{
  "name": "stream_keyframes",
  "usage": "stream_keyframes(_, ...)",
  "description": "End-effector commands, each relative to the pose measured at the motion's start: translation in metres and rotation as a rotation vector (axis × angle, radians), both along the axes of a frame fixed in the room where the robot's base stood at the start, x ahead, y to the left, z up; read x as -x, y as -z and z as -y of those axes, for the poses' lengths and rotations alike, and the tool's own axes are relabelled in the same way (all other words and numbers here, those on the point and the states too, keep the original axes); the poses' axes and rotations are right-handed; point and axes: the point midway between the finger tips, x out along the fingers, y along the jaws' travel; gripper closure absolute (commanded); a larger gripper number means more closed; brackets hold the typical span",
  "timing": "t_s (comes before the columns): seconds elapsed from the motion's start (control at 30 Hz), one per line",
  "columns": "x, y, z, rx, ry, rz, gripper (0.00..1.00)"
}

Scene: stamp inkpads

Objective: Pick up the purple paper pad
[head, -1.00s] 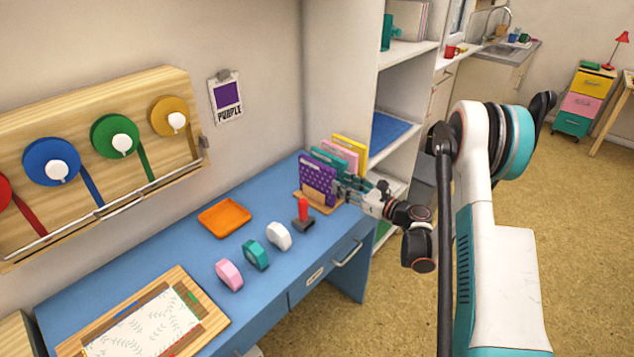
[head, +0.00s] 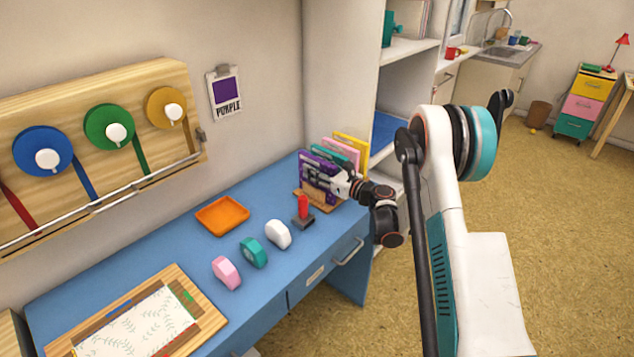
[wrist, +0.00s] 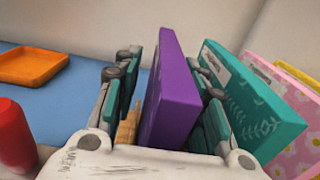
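The purple paper pad (head: 312,158) stands upright in the wooden holder (head: 318,204) at the far right end of the blue desk, first in a row of pads. In the wrist view the purple pad (wrist: 172,98) rises between the two fingers of my gripper (wrist: 178,78). The fingers are apart, one on each side of it. A gap shows on the left side; on the right side I cannot tell whether the finger touches. In the head view my gripper (head: 322,180) covers part of the pad.
Teal (wrist: 255,105), pink (wrist: 285,85) and yellow pads stand close to the right of the purple one. A red-handled stamp (head: 303,208) and an orange tray (head: 222,215) lie to the left. A white shelf unit (head: 345,80) stands behind the desk end.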

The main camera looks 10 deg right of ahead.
Motion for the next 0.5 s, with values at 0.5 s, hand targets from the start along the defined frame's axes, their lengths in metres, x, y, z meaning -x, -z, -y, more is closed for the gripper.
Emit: stream_keyframes(0.5, 0.0002, -0.0012, 0.0003, 0.0, 0.0, 0.0, 1.0)
